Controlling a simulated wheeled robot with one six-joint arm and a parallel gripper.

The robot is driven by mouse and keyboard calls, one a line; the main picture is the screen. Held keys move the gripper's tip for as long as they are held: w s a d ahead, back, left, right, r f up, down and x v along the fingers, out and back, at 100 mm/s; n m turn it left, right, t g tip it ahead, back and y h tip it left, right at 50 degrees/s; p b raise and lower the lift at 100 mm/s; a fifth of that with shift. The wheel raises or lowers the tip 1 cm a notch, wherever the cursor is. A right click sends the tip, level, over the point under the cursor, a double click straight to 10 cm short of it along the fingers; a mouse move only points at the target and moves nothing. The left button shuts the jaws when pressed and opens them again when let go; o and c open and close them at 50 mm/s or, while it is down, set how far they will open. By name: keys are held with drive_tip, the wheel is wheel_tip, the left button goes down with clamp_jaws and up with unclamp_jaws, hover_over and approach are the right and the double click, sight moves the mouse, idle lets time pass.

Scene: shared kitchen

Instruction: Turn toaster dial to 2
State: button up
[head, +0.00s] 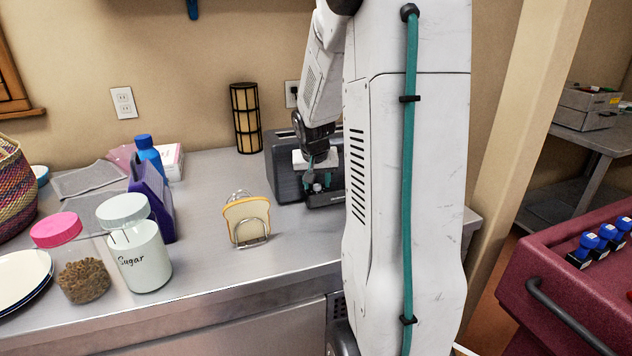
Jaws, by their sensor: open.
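The dark grey toaster (284,172) stands on the steel counter against the back wall. My arm and column hide its right part. My gripper (318,186) is at the toaster's front face, pointing down, with its teal-tipped fingers open around or just in front of a small light knob, likely the dial. I cannot tell whether the fingers touch it. The dial's numbers and setting are too small to read.
A bread slice (246,218) stands in a wire rack left of the toaster. A sugar jar (142,256), a pink-lidded jar (84,281), a purple holder (152,197) and a blue bottle (149,156) stand further left. A woven lamp (246,118) is behind. Bare counter lies in front of the toaster.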

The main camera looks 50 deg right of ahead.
drive_tip(key=shift+f, duration=0.1)
clamp_jaws()
drive_tip(key=shift+s+d+n+t+y, duration=0.1)
drive_tip(key=shift+n+t+y, duration=0.2)
drive_tip(key=shift+n, duration=0.7)
drive_tip(key=shift+s+d+n+t+y, duration=0.1)
drive_tip(key=shift+n+t+y, duration=0.15)
drive_tip(key=shift+n, duration=0.75)
unclamp_jaws()
